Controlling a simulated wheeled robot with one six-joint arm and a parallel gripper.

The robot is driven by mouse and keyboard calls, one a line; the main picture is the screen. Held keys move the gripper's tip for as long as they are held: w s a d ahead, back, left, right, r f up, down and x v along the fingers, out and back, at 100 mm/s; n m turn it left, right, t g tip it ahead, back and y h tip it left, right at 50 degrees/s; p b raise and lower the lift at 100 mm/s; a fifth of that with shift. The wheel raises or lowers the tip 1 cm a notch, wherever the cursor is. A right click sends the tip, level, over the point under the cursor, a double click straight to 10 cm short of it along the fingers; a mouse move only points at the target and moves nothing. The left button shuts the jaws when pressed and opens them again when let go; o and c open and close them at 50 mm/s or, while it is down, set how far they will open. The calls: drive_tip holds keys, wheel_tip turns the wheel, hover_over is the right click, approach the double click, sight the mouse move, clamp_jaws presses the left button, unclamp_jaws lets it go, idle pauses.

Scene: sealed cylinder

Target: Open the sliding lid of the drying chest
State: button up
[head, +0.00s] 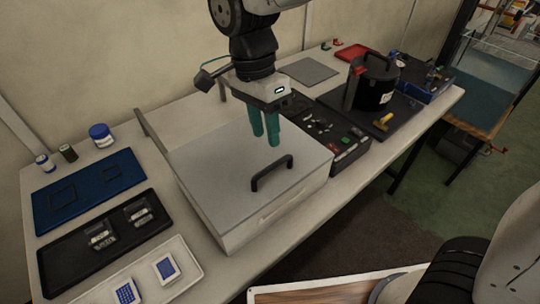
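The drying chest (256,227) is a low pale box on the table, in the middle of the head view. Its flat light grey lid (215,178) covers the top, with a black bar handle (272,173) near the front right edge. My gripper (264,140) points down above the lid, behind and slightly left of the handle. Its two teal fingers appear a little apart, with nothing visible between them. It appears clear of the handle; its exact height over the lid is hard to tell.
Left of the chest lie a blue mat (90,190), a black tray (62,243) and a white tray (187,257). At right are a black panel (352,151) and a black canister (385,88). A wooden-topped surface (330,293) stands in front.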

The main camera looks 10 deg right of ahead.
sight(271, 165)
drive_tip(key=f, duration=0.4)
drive_tip(key=s+d+f, duration=0.1)
drive_tip(key=f, duration=0.2)
drive_tip(key=shift+a, duration=0.1)
clamp_jaws()
